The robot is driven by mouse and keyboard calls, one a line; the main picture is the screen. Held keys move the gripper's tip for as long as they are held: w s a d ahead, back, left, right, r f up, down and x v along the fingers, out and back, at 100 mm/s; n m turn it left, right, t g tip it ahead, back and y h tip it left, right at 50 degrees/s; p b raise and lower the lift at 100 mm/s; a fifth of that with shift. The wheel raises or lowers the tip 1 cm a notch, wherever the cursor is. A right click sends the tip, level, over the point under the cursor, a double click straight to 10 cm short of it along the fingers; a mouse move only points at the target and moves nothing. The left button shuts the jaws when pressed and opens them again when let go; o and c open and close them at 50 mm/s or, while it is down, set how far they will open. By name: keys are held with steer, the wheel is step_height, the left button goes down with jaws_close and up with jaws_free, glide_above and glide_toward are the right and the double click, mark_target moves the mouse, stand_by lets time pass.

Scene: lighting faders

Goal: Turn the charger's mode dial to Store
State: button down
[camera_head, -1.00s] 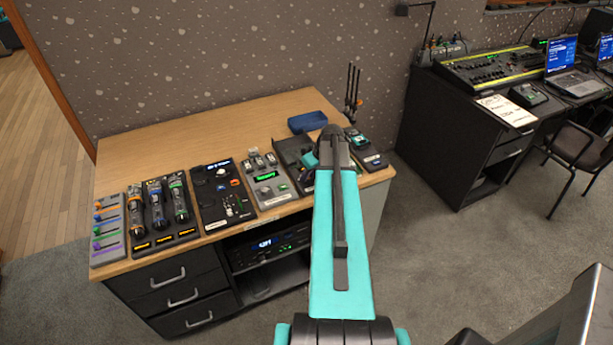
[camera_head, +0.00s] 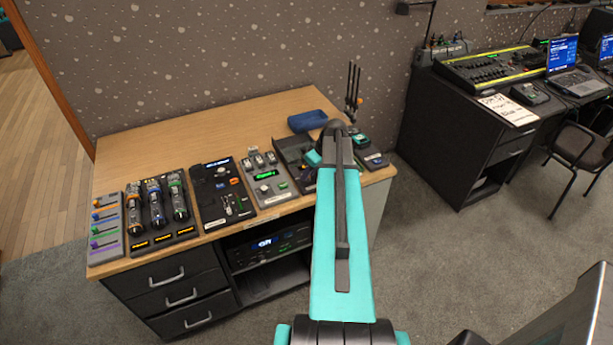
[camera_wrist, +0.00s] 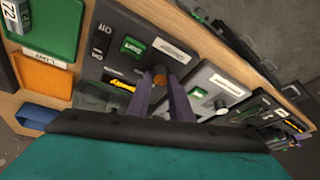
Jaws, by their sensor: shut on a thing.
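In the wrist view, my gripper (camera_wrist: 166,75) points at a dark panel (camera_wrist: 118,70) with On and Off lettering, a small green display and a white label. In the head view, my teal arm covers the gripper and the knob. Only part of the dark device (camera_head: 292,150) shows left of the arm.
Green (camera_wrist: 48,25) and orange (camera_wrist: 43,75) trays lie to the left. In the head view, several devices line the desk's front (camera_head: 215,128); its back left is clear.

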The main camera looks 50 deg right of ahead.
steer(key=n+b, duration=0.1)
steer(key=n+y+b, duration=0.1)
steer(key=n, duration=0.1)
steer(key=n+y+b, duration=0.1)
steer(key=n, duration=0.1)
steer(key=shift+w+d+f+g+b, duration=0.2)
steer(key=shift+w+g+b, duration=0.1)
steer(key=shift+g+b, duration=0.1)
steer(key=n+b, duration=0.1)
steer(key=n, duration=0.1)
steer(key=n+g+y+b, duration=0.1)
steer(key=n, duration=0.2)
steer(key=shift+w+r, duration=0.1)
steer(key=shift+r, duration=0.1)
steer(key=shift+d, duration=0.1)
steer(key=c, duration=1.6)
jaws_free()
steer(key=shift+g, duration=0.3)
